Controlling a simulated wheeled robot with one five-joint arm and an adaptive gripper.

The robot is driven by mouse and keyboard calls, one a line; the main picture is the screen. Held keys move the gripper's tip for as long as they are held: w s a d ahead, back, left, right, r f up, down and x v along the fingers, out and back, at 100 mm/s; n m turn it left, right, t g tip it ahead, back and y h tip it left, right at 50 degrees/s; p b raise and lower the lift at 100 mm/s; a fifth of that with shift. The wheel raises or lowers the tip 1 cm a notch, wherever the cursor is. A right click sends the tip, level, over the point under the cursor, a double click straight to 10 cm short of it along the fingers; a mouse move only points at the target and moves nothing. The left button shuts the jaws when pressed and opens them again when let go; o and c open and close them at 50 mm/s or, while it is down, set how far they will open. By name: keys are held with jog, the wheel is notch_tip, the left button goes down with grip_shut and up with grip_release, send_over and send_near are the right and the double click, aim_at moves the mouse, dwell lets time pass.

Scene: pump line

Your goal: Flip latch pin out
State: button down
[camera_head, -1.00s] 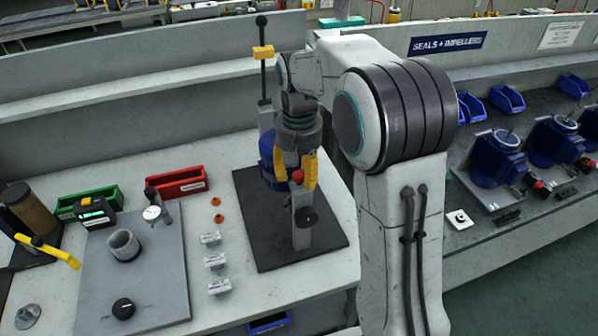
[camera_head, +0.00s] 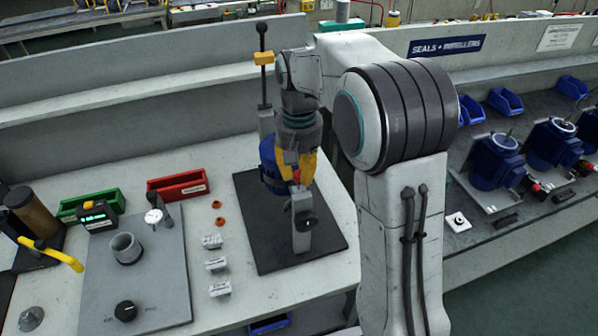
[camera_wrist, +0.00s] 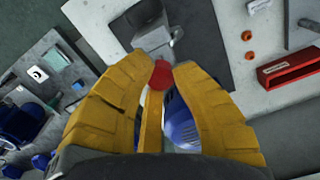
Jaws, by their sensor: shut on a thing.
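The red knob (camera_wrist: 160,76), which I take for the latch pin's end, sits between the yellow fingertips of my gripper (camera_wrist: 161,66) in the wrist view. A narrow yellow strip (camera_wrist: 151,125) runs below it; I cannot tell what it belongs to. In the head view my gripper (camera_head: 297,172) points down, shut on the red knob, beside a blue pump body (camera_head: 268,165). A grey post (camera_head: 301,215) with a dark round part stands just in front. The rest of the pin is hidden by the fingers.
A black mat (camera_head: 270,245) lies under the fixture. A tall dark lever with a yellow block (camera_head: 263,54) stands close behind my gripper. Red bin (camera_head: 178,187), green bin (camera_head: 70,207) and small grey blocks (camera_head: 216,264) are to the left. Bare bench shows beside the mat.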

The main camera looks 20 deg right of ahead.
aim_at(299, 174)
jog(key=shift+r, duration=0.2)
jog(key=c, duration=1)
grip_release()
notch_tip(299, 174, up, 12)
jog(key=shift+f, duration=0.1)
